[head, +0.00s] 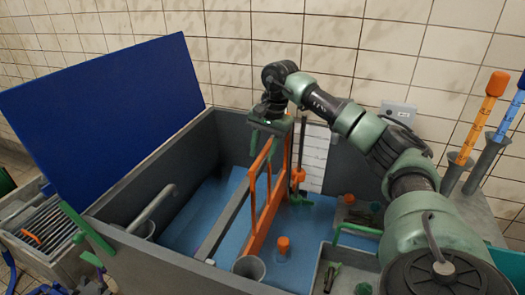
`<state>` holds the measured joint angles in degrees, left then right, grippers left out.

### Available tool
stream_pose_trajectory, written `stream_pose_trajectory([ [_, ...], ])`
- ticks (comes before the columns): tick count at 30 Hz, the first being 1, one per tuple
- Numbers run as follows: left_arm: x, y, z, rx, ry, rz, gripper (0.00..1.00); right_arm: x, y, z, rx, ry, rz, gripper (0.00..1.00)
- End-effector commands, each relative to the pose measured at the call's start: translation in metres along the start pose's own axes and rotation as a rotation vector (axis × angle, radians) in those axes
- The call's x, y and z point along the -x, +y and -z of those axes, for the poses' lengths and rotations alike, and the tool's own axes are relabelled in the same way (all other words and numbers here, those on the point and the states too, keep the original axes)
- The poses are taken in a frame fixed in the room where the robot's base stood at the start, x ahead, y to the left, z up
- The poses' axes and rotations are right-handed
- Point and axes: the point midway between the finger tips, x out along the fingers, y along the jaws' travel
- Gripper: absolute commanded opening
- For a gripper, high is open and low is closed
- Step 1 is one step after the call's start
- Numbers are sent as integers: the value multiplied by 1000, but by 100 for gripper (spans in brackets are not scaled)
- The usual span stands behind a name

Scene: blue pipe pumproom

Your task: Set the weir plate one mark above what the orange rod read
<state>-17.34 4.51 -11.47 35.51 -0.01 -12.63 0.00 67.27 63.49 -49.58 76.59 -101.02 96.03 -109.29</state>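The orange rod (481,114) stands tilted in a grey holder at the far right; marks on it are too small to read. An orange frame with upright bars (262,207), which looks like the weir plate, stands across the blue-floored grey tank. Behind it is a white marked board (313,158) with an orange pointer on a dark rod (298,176). My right gripper (266,142) points down over the top of the orange frame. Its green fingers look apart, one left of the frame's top; contact cannot be made out. My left gripper is not in view.
A blue rod (509,112) stands beside the orange one. A large blue panel (110,110) rises along the tank's left side. A grey pipe (150,210), a grey cup (249,267) and an orange plug (284,245) are in the tank. A grated tray (45,235) is at left.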

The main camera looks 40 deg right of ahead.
Motion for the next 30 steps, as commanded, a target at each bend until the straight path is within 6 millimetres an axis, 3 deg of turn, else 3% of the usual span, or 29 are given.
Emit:
stream_pose_trajectory([
  [3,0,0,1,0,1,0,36,0,0,0,0,0,0,38],
  [7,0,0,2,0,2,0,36,0,0,0,0,0,0,5],
  [8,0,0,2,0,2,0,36,0,0,0,0,0,0,0],
  [30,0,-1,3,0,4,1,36,0,0,0,0,-1,0,0],
])
